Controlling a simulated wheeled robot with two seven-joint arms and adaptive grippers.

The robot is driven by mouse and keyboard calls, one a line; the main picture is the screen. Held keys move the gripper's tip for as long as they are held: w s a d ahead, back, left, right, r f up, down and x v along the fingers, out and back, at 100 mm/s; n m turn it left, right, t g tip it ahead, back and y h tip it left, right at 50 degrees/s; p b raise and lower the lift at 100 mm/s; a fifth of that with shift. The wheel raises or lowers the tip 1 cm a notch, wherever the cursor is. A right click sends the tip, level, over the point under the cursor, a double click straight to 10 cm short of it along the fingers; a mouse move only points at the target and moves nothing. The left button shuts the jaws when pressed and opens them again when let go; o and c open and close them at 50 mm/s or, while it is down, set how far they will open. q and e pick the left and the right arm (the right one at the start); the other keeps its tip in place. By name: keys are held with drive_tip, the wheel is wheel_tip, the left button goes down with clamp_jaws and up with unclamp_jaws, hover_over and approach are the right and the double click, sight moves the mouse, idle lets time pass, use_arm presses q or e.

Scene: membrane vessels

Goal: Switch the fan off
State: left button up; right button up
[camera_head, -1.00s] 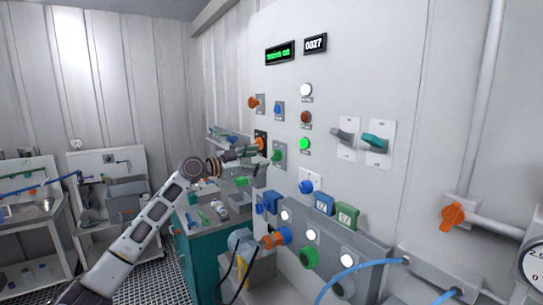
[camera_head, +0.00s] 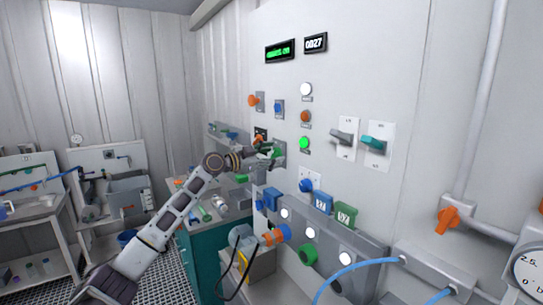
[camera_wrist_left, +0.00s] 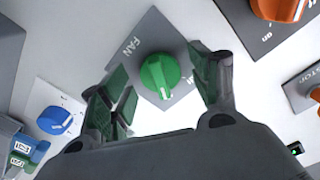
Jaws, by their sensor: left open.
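The fan knob (camera_wrist_left: 160,76) is green and sits on a grey square plate (camera_wrist_left: 135,50) marked FAN, as the left wrist view shows. My left gripper (camera_wrist_left: 161,64) is open, with one green-padded finger on each side of the knob. A gap shows between the knob and each finger, and I cannot tell how far off the panel the fingertips are. In the head view my left gripper (camera_head: 270,151) is at the panel and largely covers the fan knob. My right gripper is not in view.
An orange knob (camera_wrist_left: 279,8) is close by, with a blue knob (camera_wrist_left: 55,120) on the other side. The panel also has a lit green lamp (camera_head: 304,143), two lever switches (camera_head: 374,142) and a green-lettered display (camera_head: 280,50). A workbench (camera_head: 205,232) stands below the arm.

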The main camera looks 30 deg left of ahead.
use_arm(q)
drive_tip(key=shift+c, duration=1.4)
drive_tip(key=c, duration=0.8)
drive_tip(key=shift+o, duration=0.2)
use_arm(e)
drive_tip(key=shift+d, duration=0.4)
